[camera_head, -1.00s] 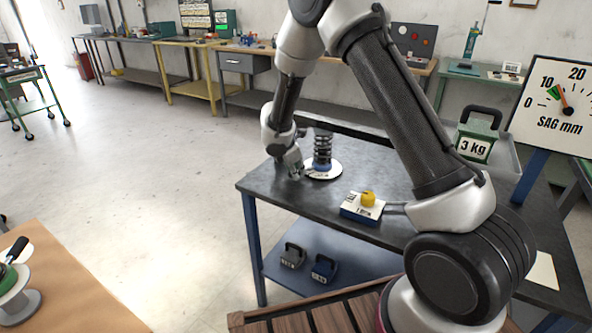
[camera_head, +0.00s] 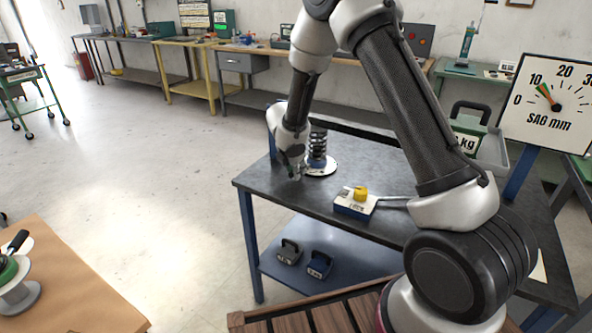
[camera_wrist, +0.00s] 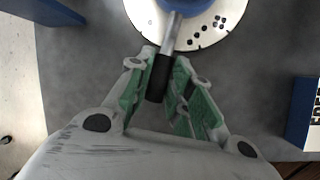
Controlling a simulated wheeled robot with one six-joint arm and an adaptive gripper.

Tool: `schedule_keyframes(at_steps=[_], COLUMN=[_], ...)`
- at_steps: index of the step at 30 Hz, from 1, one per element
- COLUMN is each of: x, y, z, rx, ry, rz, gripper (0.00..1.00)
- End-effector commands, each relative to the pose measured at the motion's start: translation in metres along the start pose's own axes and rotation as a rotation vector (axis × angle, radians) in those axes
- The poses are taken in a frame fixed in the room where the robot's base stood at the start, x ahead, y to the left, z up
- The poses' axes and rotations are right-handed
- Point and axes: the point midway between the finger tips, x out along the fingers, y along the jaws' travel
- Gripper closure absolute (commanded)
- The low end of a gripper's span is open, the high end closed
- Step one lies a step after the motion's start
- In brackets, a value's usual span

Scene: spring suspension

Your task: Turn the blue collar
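The blue collar (camera_wrist: 186,4) sits at the top edge of the wrist view, above a white round plate (camera_wrist: 215,28). A silver rod runs from it to a black handle grip (camera_wrist: 160,78). In the head view my gripper (camera_head: 297,172) is low over the dark table (camera_head: 270,188), left of the black coil spring (camera_head: 317,145).
A blue-sided block with a yellow knob (camera_head: 360,193) stands on the table to the right. A green weight (camera_head: 468,130) stands behind my arm. Two dark weights (camera_head: 319,265) lie on the lower shelf.

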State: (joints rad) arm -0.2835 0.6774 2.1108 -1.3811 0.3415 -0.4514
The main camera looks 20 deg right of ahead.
Motion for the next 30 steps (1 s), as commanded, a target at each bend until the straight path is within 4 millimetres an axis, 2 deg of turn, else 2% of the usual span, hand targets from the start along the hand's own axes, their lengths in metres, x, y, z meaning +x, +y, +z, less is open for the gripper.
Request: schedule_keyframes(at_steps=[1,2,3,11,14,17,27,30], x=[0.0,0.0,0.0,0.0,-0.006,-0.021,-0.094,-0.108], y=[0.0,0.0,0.0,0.0,0.001,0.001,0.001,0.001], z=[0.0,0.0,0.0,0.0,0.0,0.0,-0.001,0.0], rx=[0.001,0.001,0.001,0.0,0.002,0.001,0.001,0.001], ry=[0.0,0.0,0.0,0.0,-0.001,-0.002,0.001,-0.001], rz=[0.001,0.0,0.0,0.0,0.001,0.003,0.004,0.003], gripper=[0.66,0.61,0.59,0.59,0.59,0.59,0.59,0.59])
